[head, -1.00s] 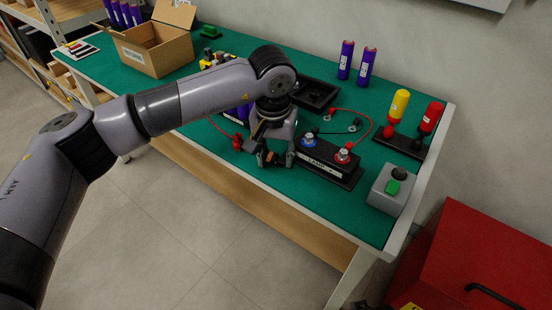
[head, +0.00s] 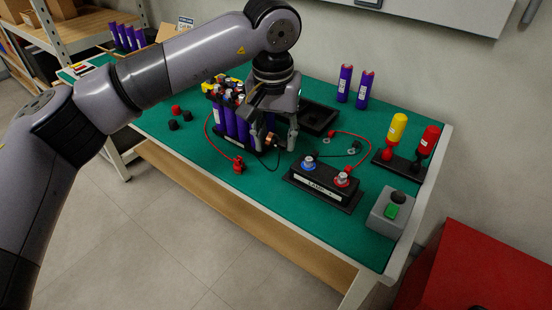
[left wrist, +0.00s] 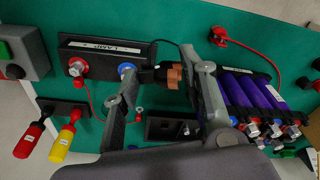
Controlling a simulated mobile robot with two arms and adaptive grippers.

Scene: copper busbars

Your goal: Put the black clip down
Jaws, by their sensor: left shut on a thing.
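My left gripper (head: 272,137) is shut on the black clip, whose copper jaws (head: 270,141) show between the fingers. It is held in front of the rack of purple cells (head: 234,122), left of and behind the lamp block (head: 324,186). In the left wrist view, the copper jaws (left wrist: 173,75) and black body (left wrist: 149,75) lie between my left fingertips (left wrist: 168,71). A thin black cable (head: 268,163) hangs from it. The clip's height above the mat is hard to judge. My right gripper is out of view.
A red clip (head: 238,166) lies on the green mat (head: 205,165) left of the lamp block. A black tray (head: 319,117) stands behind. A grey switch box (head: 390,212), yellow and red drivers (head: 397,127) stand right. Mat is bare in front of the red clip.

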